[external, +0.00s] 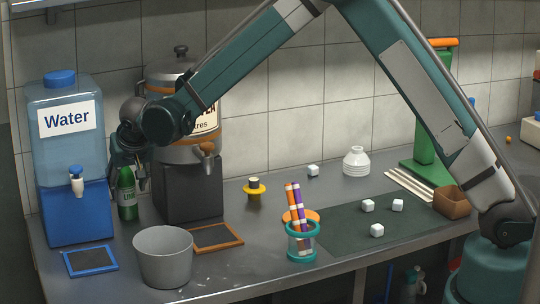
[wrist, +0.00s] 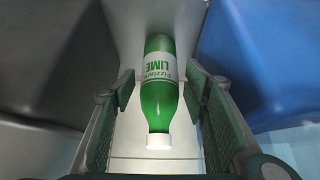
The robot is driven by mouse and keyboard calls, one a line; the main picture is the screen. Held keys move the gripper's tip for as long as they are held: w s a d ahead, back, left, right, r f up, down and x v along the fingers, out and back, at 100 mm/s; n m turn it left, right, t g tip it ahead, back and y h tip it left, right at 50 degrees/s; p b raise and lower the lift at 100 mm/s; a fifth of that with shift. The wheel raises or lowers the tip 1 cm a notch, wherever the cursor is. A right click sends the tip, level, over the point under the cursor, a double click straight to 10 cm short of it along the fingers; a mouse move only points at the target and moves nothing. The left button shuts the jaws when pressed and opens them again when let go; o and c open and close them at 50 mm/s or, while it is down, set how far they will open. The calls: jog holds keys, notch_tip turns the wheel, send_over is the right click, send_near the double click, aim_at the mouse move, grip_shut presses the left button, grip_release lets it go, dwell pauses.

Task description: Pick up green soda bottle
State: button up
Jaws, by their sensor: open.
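The green soda bottle (external: 127,194) stands upright on the counter between the blue water dispenser and the grey urn stand. It has a white label reading lime and a white cap. In the wrist view the bottle (wrist: 159,92) lies in the middle, with its cap toward the lower edge. My gripper (external: 142,182) is at the upper part of the bottle in the external view. In the wrist view my gripper (wrist: 158,95) is open, with one finger on each side of the bottle and gaps between. The upper bottle is partly hidden by my gripper in the external view.
The water dispenser (external: 68,205) is close on the left and the urn stand (external: 188,188) close on the right. A grey bucket (external: 163,262), a blue-framed tray (external: 90,261) and a brown-framed tray (external: 216,238) are in front. A tiled wall stands behind.

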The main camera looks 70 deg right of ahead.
aim_at(126, 192)
jog(key=shift+w+d, duration=0.1)
jog(key=shift+w+d, duration=0.4)
jog(key=shift+b+x, duration=0.35)
jog(key=shift+x, duration=2.1)
jog(key=shift+a, duration=0.1)
jog(key=c, duration=0.9)
